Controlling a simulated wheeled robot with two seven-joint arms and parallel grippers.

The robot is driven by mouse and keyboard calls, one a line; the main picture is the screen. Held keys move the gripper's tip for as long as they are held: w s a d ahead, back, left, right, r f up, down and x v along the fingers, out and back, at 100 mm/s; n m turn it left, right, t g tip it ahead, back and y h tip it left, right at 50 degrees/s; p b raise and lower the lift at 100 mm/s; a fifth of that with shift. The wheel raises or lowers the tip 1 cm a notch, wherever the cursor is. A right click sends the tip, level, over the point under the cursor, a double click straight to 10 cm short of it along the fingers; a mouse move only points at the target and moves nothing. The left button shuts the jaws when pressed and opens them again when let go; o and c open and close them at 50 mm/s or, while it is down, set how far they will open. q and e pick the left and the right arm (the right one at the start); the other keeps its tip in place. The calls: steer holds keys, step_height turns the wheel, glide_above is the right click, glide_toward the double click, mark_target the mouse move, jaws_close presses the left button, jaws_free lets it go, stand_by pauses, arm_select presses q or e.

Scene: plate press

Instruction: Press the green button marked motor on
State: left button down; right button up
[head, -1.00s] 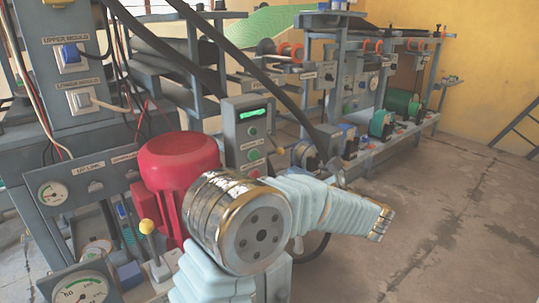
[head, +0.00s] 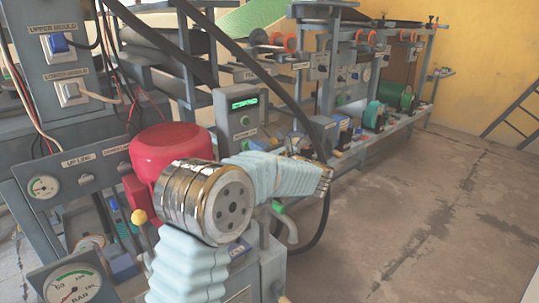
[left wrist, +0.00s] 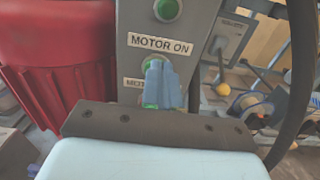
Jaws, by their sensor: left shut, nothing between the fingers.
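The grey control panel (head: 226,112) with a lit green display stands behind my left arm in the head view. In the left wrist view a green button (left wrist: 167,9) sits above the MOTOR ON label (left wrist: 160,45). Another button (left wrist: 150,58) below that label is mostly covered by my left gripper (left wrist: 162,84), whose blue fingers are shut and empty. A second, partly hidden label (left wrist: 133,82) lies left of the fingers. I cannot tell if the fingertips touch the panel. In the head view the left fingers are hidden behind my arm. The right gripper is not in view.
A red motor housing (head: 172,147) stands left of the panel, close to my arm. Black hoses (head: 255,62) cross above. A yellow-knobbed lever (head: 139,215) and a gauge (head: 74,289) are at lower left. The floor (head: 430,215) to the right is clear.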

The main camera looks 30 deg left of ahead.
arm_select(q)
steer(key=shift+w+a, duration=0.25)
steer(key=shift+a, duration=0.25)
